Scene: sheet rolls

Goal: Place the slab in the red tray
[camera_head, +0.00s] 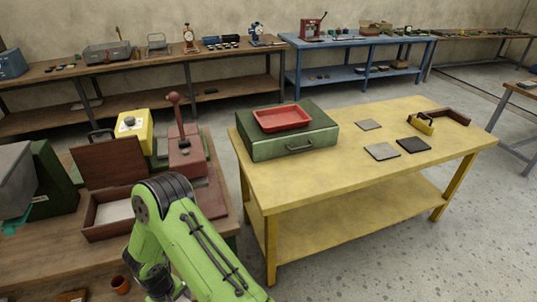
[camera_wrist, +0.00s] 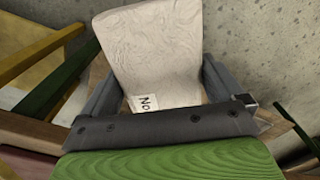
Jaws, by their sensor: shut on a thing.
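A pale, wrinkled slab (camera_wrist: 155,45) with a small white label bearing dark letters shows in the wrist view. My gripper (camera_wrist: 160,85) is shut on it, with one dark finger at each side. The slab sticks out beyond the fingers. In the head view my green arm fills the lower left, and neither the gripper nor the held slab can be made out. The red tray (camera_head: 281,118) is empty and lies on top of a green case (camera_head: 292,146) at the left end of the yellow table. The gripper is apart from the tray.
The yellow table (camera_head: 340,180) also bears flat grey plates (camera_head: 382,151), a dark plate (camera_head: 413,144), and a yellow padlock-like thing (camera_head: 424,125). Left of it, a brown bench holds an open wooden box (camera_head: 110,162) and a red lever press (camera_head: 187,158). The yellow table's front is clear.

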